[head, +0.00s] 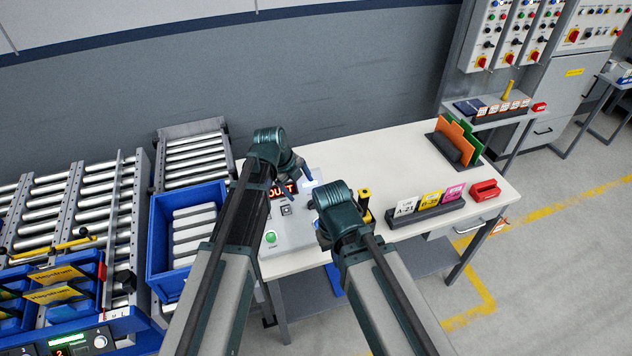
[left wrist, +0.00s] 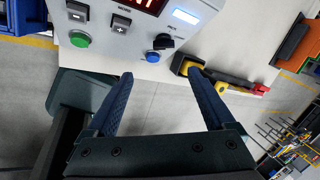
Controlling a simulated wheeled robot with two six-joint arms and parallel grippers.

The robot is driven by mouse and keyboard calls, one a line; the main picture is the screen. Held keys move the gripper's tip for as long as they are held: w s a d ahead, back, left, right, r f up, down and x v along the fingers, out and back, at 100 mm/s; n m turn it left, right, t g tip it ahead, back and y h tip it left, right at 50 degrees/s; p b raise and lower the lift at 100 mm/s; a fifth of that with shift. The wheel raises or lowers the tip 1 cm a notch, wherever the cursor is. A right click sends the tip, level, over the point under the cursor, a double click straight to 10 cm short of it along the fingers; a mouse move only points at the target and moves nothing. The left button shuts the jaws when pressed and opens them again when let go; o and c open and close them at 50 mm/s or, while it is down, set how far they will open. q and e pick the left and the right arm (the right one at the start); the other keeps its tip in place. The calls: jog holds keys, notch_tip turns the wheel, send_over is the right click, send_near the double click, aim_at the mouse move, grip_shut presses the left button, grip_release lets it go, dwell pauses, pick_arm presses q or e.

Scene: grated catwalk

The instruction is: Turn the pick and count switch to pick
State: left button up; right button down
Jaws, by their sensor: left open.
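The control panel (head: 298,233) is a light grey box on the white table, with a red lit display (head: 282,190) partly covered by my left arm. In the left wrist view the black switch knob (left wrist: 164,43) sits between a small lit screen (left wrist: 186,16) and a blue button (left wrist: 153,57). Its setting is too small to read. My left gripper (head: 292,172) is over the panel; in the left wrist view its fingers (left wrist: 161,75) are spread and empty, apart from the knob. My right arm ends at the panel's right side; its fingers cannot be made out.
A green button (head: 271,237) and dark keys are on the panel. Right of it stand a label holder (head: 430,212) with coloured cards, a red object (head: 485,190) and orange and green folders (head: 455,140). A blue bin (head: 160,255) is left of the table. The table's back middle is clear.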

aim_at(313, 203)
pick_arm(q)
jog(key=shift+w+r+m, duration=0.25)
jog(key=shift+w+m, duration=0.05)
jog(key=shift+w, duration=0.1)
jog(key=shift+f, duration=0.1)
jog(key=b+x, duration=1.3)
jog(key=shift+d+f, duration=0.25)
jog(key=shift+f, duration=0.05)
jog(key=shift+r, duration=0.1)
jog(key=c, duration=1.4)
